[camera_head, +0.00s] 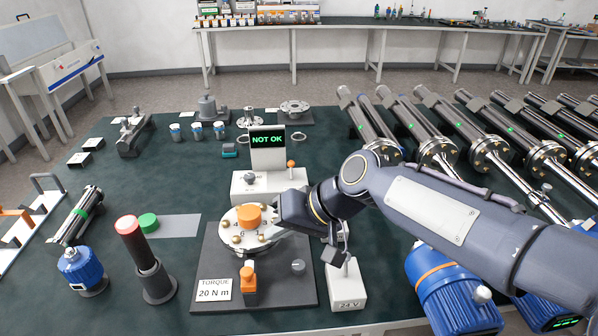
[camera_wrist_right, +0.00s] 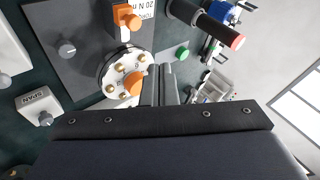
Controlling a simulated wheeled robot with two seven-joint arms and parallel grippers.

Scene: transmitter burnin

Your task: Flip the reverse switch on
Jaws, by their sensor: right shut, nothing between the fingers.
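No part carries a readable "reverse" label, so I cannot tell which control is the reverse switch. A dark base plate (camera_head: 215,250) bears a round flange (camera_head: 232,222) with brass studs and an orange centre piece (camera_head: 249,216). At its front are an orange-topped block (camera_head: 249,281) and a grey knob (camera_head: 298,266), which also shows in the wrist view (camera_wrist_right: 67,50). Behind stands a white control box (camera_head: 243,185) with a small orange-tipped lever (camera_head: 290,165). My right gripper (camera_head: 266,233) is shut and empty at the flange's right side; its fingers (camera_wrist_right: 160,83) show in the wrist view.
A display (camera_head: 267,149) reads NOT OK. A white 24 V box (camera_head: 346,292) stands right of the plate, near my right arm. A red-topped dark cylinder (camera_head: 144,262) and a blue part (camera_head: 80,270) stand left. Several metal tubes (camera_head: 430,150) lie at the right.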

